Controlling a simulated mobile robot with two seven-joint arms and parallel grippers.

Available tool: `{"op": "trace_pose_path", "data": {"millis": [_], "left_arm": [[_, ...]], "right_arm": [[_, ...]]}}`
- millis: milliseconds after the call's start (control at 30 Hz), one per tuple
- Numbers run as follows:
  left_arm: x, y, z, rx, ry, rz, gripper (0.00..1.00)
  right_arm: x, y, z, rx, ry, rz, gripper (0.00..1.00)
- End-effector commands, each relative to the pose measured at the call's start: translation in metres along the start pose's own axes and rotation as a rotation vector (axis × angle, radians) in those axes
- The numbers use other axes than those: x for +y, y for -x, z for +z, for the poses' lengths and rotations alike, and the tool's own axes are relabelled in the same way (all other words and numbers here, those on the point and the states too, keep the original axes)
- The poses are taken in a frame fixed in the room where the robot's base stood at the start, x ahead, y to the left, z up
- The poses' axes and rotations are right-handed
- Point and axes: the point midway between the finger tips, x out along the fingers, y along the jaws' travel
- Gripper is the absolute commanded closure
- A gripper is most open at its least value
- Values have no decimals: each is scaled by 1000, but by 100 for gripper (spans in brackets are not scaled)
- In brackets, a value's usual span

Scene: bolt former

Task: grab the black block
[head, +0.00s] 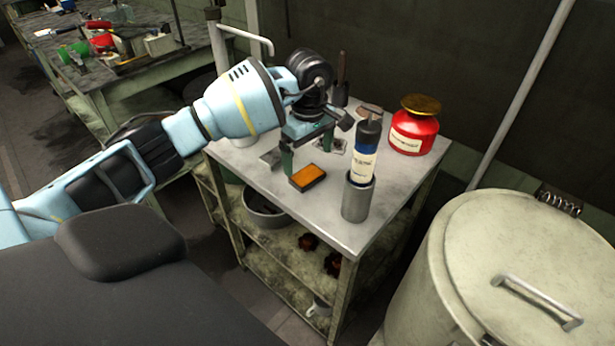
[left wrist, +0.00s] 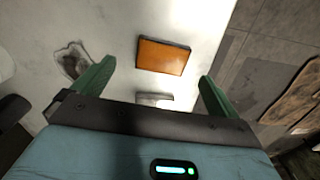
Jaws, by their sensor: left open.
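The block (head: 307,177) has black sides and an orange top. It lies flat on the grey metal table top (head: 385,185), near the table's left front edge. In the left wrist view the block (left wrist: 163,56) shows its orange face, ahead of and between the lines of the two green fingers. My left gripper (head: 307,152) is open and empty, with its fingers pointing down just behind the block. In the left wrist view the gripper (left wrist: 157,72) has its fingers spread wider than the block. My right gripper is not in view.
A grey cup (head: 356,200) holding a dark bottle (head: 366,140) stands right of the block. A red can (head: 414,130) is at the back right. A large round drum (head: 530,260) stands at right.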

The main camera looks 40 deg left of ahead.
Motion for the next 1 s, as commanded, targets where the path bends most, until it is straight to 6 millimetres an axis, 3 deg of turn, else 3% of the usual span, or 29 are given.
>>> {"op": "trace_pose_path", "data": {"millis": [400,733,1000], "left_arm": [[-4,-45,-1,-1,0,-2,2],[-4,-51,-1,0,0,1,2],[-4,-51,-1,0,-1,1,36]], "right_arm": [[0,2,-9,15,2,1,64],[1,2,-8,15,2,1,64],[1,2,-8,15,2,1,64]]}}
